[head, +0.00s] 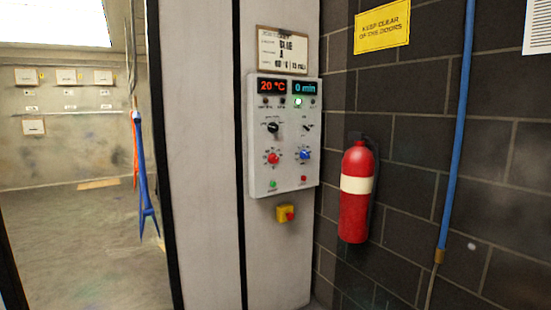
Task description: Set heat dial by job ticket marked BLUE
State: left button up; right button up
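A white control panel (284,180) is fixed to the light grey wall post. Its red display (272,87) reads 20 °C and its blue display (305,88) reads 0 min. A red dial (273,158) sits lower left on the panel and a blue dial (305,155) lower right, both with scale marks. Neither of my grippers is in view.
Two black knobs (273,128) and a lit green lamp (298,102) are on the panel. A yellow box with a red button (287,214) is below. A red extinguisher (356,195) hangs right. A blue frame (143,180) hangs in the open booth at left.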

aim_at(273, 158)
jog(key=z, duration=0.65)
jog(key=i, duration=1.25)
jog(key=z, duration=0.35)
